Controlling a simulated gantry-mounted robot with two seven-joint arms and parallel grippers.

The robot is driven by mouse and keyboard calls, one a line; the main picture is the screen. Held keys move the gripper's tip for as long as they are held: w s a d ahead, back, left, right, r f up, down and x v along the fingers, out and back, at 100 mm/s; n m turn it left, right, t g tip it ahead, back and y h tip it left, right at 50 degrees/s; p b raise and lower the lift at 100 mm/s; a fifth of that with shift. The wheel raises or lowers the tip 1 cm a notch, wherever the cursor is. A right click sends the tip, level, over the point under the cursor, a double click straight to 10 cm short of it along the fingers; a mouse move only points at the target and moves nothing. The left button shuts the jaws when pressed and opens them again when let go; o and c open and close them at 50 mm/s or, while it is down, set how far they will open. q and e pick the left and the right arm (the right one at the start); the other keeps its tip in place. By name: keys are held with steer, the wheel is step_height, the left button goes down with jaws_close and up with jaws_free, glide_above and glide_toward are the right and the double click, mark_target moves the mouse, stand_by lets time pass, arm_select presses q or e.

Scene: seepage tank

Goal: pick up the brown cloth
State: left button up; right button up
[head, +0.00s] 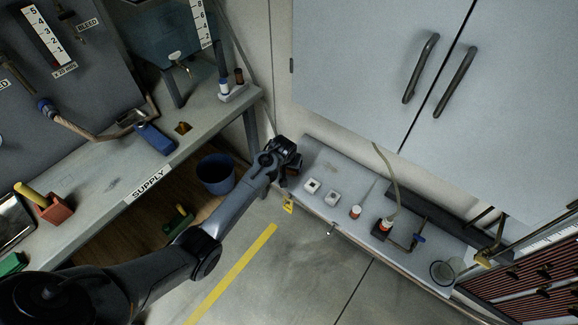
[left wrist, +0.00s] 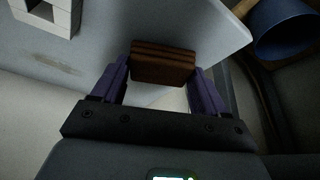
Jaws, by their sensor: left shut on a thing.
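The brown cloth (left wrist: 163,63) is a folded, layered block between the two purple fingers of my left gripper (left wrist: 163,88) in the left wrist view. The fingers are shut on its left and right sides. In the head view my left gripper (head: 290,160) is at the left end of the low grey bench, and the arm hides most of the cloth. I cannot tell whether the cloth touches the bench top. My right gripper is in neither view.
A blue bucket (head: 215,174) stands on the floor left of my arm. Grey cabinet doors (head: 370,60) rise behind. The supply bench (head: 110,180) is at left.

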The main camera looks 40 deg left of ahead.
arm_select(q)
steer(key=shift+r+p, duration=0.3)
steer(key=shift+r, duration=0.45)
step_height(320, 180, up, 2)
steer(key=shift+r+p, duration=0.2)
steer(key=shift+p, duration=0.3)
steer(key=s+d+r+p, duration=0.1)
steer(key=s+d+r, duration=0.15)
steer(key=d, duration=0.55)
steer(key=s+d+r+p, duration=0.2)
steer(key=d+r, duration=0.2)
steer(key=d, duration=0.4)
steer(key=s+r+m+p, duration=0.1)
steer(key=s+r+p, duration=0.3)
steer(key=r+p, duration=0.8)
steer(key=s+d+r+m+h+p, duration=0.1)
steer(key=s+r+p, duration=0.3)
steer(key=r+p, duration=0.8)
steer(key=s+d+r+m+p, duration=0.1)
steer(key=s+r+p, duration=0.3)
steer(key=r+p, duration=0.9)
steer(key=shift+s+r+m+h, duration=0.35)
steer(key=shift+r+m, duration=0.55)
steer(key=shift+r, duration=1.6)
steer(key=shift+w+d, duration=0.1)
steer(key=shift+w, duration=0.1)
